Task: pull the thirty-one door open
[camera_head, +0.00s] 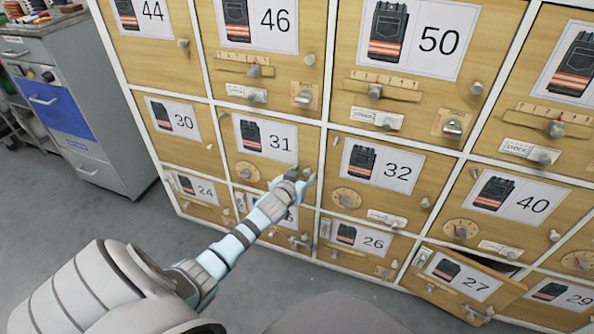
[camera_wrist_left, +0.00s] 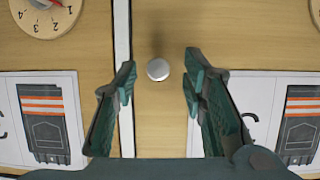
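The thirty-one door (camera_head: 285,172) is a wooden locker door with a white label (camera_head: 266,140) showing dark workwear with orange stripes and the number 31. It sits flush with its neighbours and looks shut. A round dial (camera_head: 247,171) is at its lower left. My left gripper (camera_head: 303,180) is at the door's lower right edge and hides part of it. In the left wrist view, a round pale knob (camera_wrist_left: 158,69) lies between the open fingers (camera_wrist_left: 158,82), with gaps on both sides. Nothing is held. My right gripper is not in view.
Door 32 (camera_head: 413,185), with its own dial (camera_head: 347,198), is to the right past a white divider (camera_wrist_left: 122,30). Door 27 (camera_head: 462,284) stands ajar at the lower right. A grey cabinet (camera_head: 87,135) stands left. Grey floor (camera_head: 270,270) lies open below the lockers.

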